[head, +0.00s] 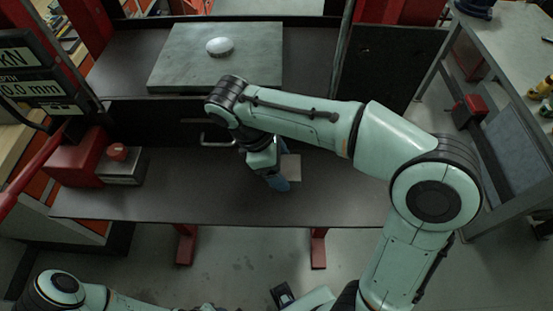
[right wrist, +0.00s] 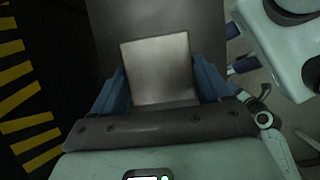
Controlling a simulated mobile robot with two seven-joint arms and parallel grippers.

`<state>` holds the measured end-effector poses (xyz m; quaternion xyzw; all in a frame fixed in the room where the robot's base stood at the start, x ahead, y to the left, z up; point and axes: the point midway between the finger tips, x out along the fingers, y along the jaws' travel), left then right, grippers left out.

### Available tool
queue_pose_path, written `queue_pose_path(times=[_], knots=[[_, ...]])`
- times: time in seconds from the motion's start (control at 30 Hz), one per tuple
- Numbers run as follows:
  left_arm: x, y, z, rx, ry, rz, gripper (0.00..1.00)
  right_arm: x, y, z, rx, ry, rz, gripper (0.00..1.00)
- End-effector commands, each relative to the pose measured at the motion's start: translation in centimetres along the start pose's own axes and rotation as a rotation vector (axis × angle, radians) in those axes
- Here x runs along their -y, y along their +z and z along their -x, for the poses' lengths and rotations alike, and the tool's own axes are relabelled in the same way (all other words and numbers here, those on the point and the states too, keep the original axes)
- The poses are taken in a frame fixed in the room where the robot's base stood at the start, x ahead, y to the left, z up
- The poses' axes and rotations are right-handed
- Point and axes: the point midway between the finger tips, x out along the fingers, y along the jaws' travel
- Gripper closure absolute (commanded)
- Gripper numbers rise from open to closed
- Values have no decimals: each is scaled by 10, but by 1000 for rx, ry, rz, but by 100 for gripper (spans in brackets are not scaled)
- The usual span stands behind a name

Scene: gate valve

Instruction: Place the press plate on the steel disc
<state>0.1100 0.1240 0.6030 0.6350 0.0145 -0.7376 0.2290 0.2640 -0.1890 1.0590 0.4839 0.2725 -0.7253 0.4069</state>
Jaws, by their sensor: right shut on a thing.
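The steel disc (head: 220,46) is a small, pale, shiny round piece on the square grey slab at the back. The press plate (head: 291,167) is a flat grey square at the front shelf, partly hidden behind my right gripper (head: 277,182). In the right wrist view the press plate (right wrist: 158,66) sits between the two blue fingers of my right gripper (right wrist: 159,85), which is shut on it. I cannot tell whether the plate touches the shelf. The plate is well in front of the disc and to its right. My left gripper is not in view.
The grey slab (head: 170,62) is bare around the disc. The dark front shelf (head: 170,195) is mostly clear. A red and grey box with a red button (head: 117,152) stands at its left, below a display panel (head: 35,75). A metal handle (head: 215,142) is behind the shelf.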

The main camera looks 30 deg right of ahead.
Motion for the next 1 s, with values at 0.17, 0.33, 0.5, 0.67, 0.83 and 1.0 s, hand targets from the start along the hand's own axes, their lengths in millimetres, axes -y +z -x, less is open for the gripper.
queue_pose_path(times=[0.17, 0.33, 0.5, 0.67, 0.83, 1.0], knots=[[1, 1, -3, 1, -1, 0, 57, 0, -5, -13, 0, 2, -2, 100], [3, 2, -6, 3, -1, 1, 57, 0, -10, -24, 0, 2, -2, 100], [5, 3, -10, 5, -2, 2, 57, 0, -18, -44, 1, 2, 0, 100], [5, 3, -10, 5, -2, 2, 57, 0, -20, -47, -1, 3, -2, 100], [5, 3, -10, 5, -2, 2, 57, 0, -20, -47, -2, 3, -2, 100], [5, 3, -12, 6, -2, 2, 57, 0, -21, -51, 0, 0, -1, 14]])
